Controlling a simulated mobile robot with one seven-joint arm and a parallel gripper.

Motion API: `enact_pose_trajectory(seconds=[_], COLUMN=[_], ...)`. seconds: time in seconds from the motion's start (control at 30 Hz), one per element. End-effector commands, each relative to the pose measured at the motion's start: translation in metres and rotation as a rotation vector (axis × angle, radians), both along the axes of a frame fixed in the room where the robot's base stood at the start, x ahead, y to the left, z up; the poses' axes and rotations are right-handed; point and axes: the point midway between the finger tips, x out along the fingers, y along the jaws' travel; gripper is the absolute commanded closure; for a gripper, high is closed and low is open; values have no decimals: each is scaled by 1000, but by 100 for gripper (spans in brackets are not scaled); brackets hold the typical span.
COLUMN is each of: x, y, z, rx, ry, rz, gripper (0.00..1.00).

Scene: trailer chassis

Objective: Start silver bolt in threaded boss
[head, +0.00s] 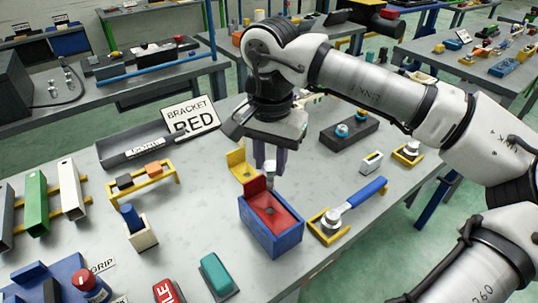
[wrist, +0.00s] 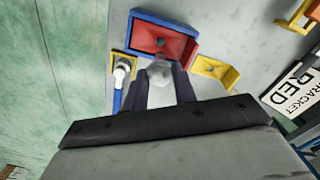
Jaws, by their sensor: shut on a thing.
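My gripper (head: 270,158) is shut on the silver bolt (head: 270,170), which points down above the blue fixture box (head: 285,240). In the wrist view the bolt (wrist: 161,75) shows between the dark fingers of my gripper (wrist: 162,88). A red bracket (head: 282,222) sits in the blue box, with an upright red flange at its back left. The threaded boss seems to be the small dark round spot (head: 268,211) in the red floor; it also shows in the wrist view (wrist: 160,43). The bolt appears apart from it; the exact gap is hard to judge.
A yellow bracket (head: 240,165) stands just behind the box. A blue-handled tool (head: 365,191) rests in a yellow holder to the right. A "BRACKET RED" sign (head: 188,116) and a grey tray (head: 130,146) are back left. A teal block (head: 217,272) lies front left.

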Motion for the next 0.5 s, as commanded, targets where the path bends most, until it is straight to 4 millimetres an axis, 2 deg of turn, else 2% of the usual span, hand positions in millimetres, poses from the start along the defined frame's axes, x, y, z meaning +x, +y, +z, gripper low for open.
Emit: enact_pose_trajectory(seconds=[0.3, 0.5], x=[0, 0], y=[1, 0], z=[-1, -14], rx=[3, 1], ry=[0, 1], rz=[0, 0], gripper=[96, 96])
